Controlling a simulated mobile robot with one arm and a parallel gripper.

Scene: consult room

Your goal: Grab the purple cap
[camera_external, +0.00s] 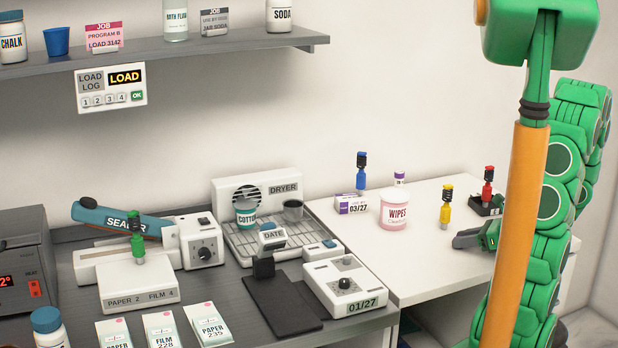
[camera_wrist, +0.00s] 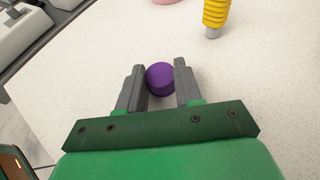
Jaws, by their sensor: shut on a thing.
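The purple cap (camera_wrist: 160,78) is small and round with a ribbed side. In the wrist view it sits between the two grey fingers of my gripper (camera_wrist: 160,88), near their tips. My gripper is shut on it, low over the white table top. In the external view my gripper (camera_external: 466,239) is at the right part of the white table, and I cannot make out the cap there. Whether the cap still touches the table is hard to tell.
A yellow-handled tool (camera_external: 446,207) stands just behind my gripper and also shows in the wrist view (camera_wrist: 216,14). A red-handled tool (camera_external: 487,188) stands at a black tray (camera_external: 484,206). A pink wipes tub (camera_external: 395,209) is further left. The front of the white table (camera_external: 400,272) is clear.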

